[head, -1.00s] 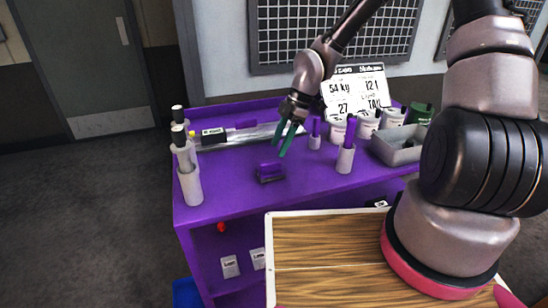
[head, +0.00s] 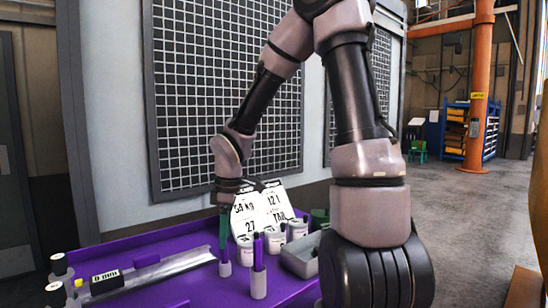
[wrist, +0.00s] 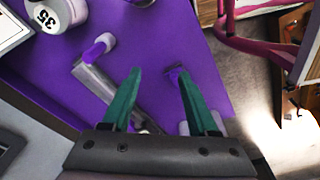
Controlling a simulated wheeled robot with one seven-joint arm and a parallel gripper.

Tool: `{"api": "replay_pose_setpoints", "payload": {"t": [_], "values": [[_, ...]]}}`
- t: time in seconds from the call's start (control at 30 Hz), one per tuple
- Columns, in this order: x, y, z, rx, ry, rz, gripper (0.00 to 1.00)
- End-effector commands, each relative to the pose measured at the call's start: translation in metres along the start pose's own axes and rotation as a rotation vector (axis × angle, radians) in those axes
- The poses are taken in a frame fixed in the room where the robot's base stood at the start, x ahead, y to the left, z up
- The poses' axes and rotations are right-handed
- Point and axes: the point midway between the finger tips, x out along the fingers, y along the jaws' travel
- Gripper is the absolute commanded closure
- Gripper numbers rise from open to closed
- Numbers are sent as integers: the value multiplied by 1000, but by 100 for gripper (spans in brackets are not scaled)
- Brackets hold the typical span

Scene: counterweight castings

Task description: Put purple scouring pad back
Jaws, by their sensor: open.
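A small purple block with a dark edge, which looks like the purple scouring pad, lies on the purple bench top and is cut off at the bottom of the head view (head: 180,304). In the wrist view, a small dark-edged purple shape (wrist: 176,73) beside the right fingertip seems to be the same block. My gripper (head: 224,242) is above the bench near a small grey cup (head: 225,268). In the wrist view, its two green fingers (wrist: 159,72) are spread with nothing between them.
A grey cup with a purple marker (head: 258,284), white jars and a grey tray (head: 300,255) stand to the right. A white sign (head: 265,210) and a mesh panel (head: 215,90) are behind.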

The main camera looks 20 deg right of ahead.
Motion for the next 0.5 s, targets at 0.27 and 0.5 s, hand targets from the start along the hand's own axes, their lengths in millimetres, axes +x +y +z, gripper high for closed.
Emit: {"api": "replay_pose_setpoints", "payload": {"t": [0.27,0.5], "values": [[-90,-3,42,515,32,192,40],[-163,-28,72,959,218,274,40]]}}
